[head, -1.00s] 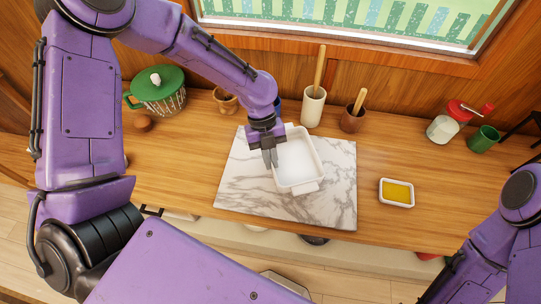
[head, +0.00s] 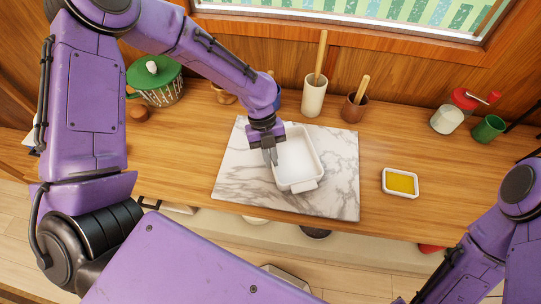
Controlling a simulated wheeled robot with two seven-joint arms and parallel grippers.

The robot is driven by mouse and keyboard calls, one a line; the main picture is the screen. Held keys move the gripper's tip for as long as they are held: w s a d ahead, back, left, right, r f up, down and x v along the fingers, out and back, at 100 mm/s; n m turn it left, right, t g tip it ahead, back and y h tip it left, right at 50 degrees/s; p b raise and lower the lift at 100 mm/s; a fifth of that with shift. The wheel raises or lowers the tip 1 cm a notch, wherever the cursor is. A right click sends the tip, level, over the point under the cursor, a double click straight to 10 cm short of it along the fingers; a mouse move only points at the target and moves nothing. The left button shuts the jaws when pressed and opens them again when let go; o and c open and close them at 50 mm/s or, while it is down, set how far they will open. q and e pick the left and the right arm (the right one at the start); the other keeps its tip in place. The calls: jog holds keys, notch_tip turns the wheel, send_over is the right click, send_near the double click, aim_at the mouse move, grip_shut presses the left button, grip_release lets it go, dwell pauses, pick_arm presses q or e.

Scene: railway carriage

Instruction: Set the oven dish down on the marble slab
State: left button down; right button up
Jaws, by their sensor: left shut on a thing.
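The oven dish (head: 298,160) is a white rectangular dish with small end handles, empty inside. It appears level, over the right-middle part of the marble slab (head: 240,183). Whether its base touches the slab I cannot tell from this angle. The slab is white with grey veins and lies flat on the wooden counter. My left gripper (head: 270,158) is shut on the dish's left wall. My right arm shows at the lower right, but its gripper is not in view.
A small dish of yellow contents (head: 401,183) stands right of the slab. Behind stand a cream crock (head: 314,96), a brown mortar (head: 353,110), a glass jar (head: 446,120), a green cup (head: 488,129) and a green-lidded pot (head: 155,82). Counter right of the slab is partly clear.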

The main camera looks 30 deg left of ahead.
pick_arm(q)
jog(key=shift+f, duration=0.15)
jog(key=c, duration=1.1)
grip_release()
jog(key=c, duration=0.4)
jog(key=shift+c, duration=0.2)
jog(key=shift+p+v, duration=2.2)
jog(key=shift+v, duration=0.3)
